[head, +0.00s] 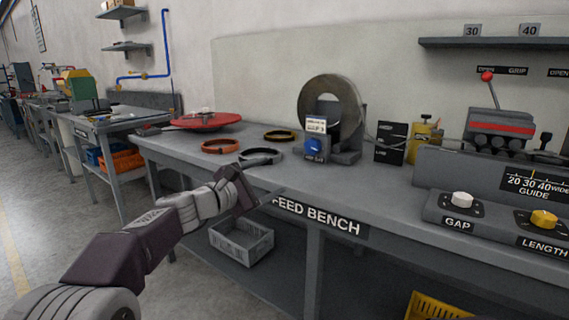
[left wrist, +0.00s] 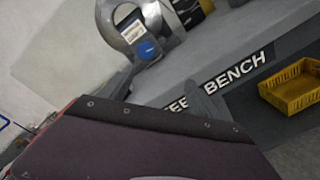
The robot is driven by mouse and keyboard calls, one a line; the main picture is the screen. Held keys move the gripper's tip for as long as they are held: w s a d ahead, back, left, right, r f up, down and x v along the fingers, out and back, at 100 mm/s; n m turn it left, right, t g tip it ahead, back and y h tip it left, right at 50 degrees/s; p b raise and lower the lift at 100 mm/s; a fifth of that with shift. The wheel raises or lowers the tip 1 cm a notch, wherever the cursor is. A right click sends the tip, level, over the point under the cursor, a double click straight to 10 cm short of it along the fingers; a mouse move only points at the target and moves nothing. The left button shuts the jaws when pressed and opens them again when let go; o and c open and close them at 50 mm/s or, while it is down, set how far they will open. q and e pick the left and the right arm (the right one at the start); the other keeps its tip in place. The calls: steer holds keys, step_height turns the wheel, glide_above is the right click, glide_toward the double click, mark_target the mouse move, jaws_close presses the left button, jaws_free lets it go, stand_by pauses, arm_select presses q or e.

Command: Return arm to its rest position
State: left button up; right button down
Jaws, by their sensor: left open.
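My left arm comes in from the lower left in the head view. Its left gripper (head: 262,187) is in front of the feed bench's front edge, near the start of the "FEED BENCH" label (head: 318,218). It is open and nothing shows in it. In the left wrist view the dark gripper body fills the lower part, and the label also shows (left wrist: 226,78). My right gripper is in neither view.
The bench (head: 390,187) carries a large coil (head: 335,103) on a stand, several flat rings, including an orange ring (head: 220,146), and a red disc (head: 206,121). Control knobs sit at right. A grey crate (head: 241,243) is on the lower shelf. Floor at left is clear.

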arm_select(q)
steer(key=s+a+f+m+g+y, duration=0.15)
steer(key=s+f+m+g, duration=0.25)
steer(key=s+f, duration=0.6)
steer(key=s+a+f+m+g+y, duration=0.1)
steer(key=s+f+m+g+y, duration=0.4)
steer(key=f, duration=0.9)
steer(key=s+a+f+m+g+y+p, duration=0.1)
steer(key=s+a+f+m+g+y, duration=0.1)
steer(key=s+a+f+m, duration=0.5)
steer(key=s+a+f+m+g+y, duration=0.2)
steer(key=s+a+f, duration=0.3)
steer(key=s, duration=0.6)
step_height(320, 180, up, 37)
steer(key=p, duration=3.8)
steer(key=shift+w+d+r+m+t, duration=0.2)
steer(key=shift+d+m+t, duration=0.1)
steer(key=shift+d, duration=0.15)
